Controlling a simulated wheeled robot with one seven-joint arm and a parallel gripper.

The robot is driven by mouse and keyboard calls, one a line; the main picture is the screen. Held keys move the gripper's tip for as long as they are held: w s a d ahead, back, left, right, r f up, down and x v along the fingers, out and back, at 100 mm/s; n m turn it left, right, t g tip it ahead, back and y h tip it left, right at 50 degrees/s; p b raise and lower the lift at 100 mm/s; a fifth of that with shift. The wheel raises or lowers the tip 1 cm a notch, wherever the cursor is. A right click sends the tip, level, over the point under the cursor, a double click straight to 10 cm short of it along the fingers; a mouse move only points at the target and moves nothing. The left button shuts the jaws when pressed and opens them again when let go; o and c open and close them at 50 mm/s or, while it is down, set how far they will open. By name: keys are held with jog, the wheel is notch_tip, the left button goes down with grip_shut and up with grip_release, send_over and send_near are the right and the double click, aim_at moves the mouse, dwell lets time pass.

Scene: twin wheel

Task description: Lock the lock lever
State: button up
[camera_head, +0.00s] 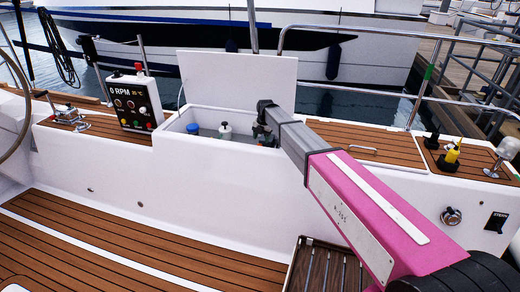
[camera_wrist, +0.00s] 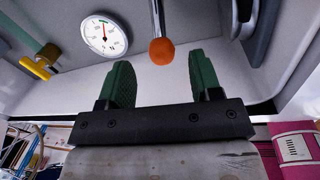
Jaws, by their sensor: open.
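My gripper (camera_wrist: 160,66) is open, with its two green fingers apart and nothing between them. In the wrist view, a metal rod with an orange ball knob (camera_wrist: 162,51) hangs at the top middle, just beyond the fingertips and between their lines; no touch shows. This may be the lock lever, but I cannot tell for sure. A yellow-handled fitting (camera_wrist: 36,66) is at the upper left. In the head view, my gripper (camera_head: 263,130) is at the open locker (camera_head: 175,124), partly hidden by my arm.
In the wrist view, a round white gauge (camera_wrist: 102,37) is left of the knob. In the head view, the raised white lid (camera_head: 235,80) stands behind my gripper. A blue cap (camera_head: 193,128) and a pale bottle (camera_head: 225,131) are in the locker. A control panel (camera_head: 133,103) stands left.

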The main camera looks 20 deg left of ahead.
jog(key=f, duration=0.7)
jog(key=shift+a+f, duration=0.1)
jog(key=shift+a, duration=0.3)
